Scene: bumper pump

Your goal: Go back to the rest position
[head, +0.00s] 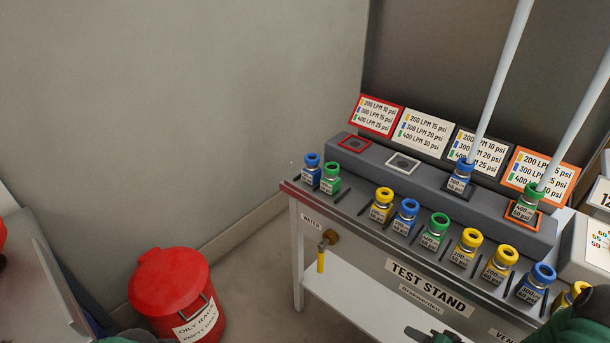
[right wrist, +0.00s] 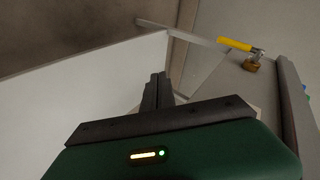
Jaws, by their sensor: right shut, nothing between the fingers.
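My right gripper (head: 416,333) is only partly in view at the bottom edge of the head view, in front of the test stand (head: 371,259). In the right wrist view its two dark fingers (right wrist: 157,90) are together with nothing between them, below the stand's top and close to a pale panel. A bit of my green left arm shows at the bottom left of the head view; the left gripper's fingers are not seen.
Several blue, green and yellow bottles stand along the stand's front. A blue bottle (head: 459,181) and a green bottle (head: 525,204) stand on the raised ledge under pale rods. The red (head: 354,145) and white (head: 403,163) squares are empty. A red bin (head: 170,288) stands left.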

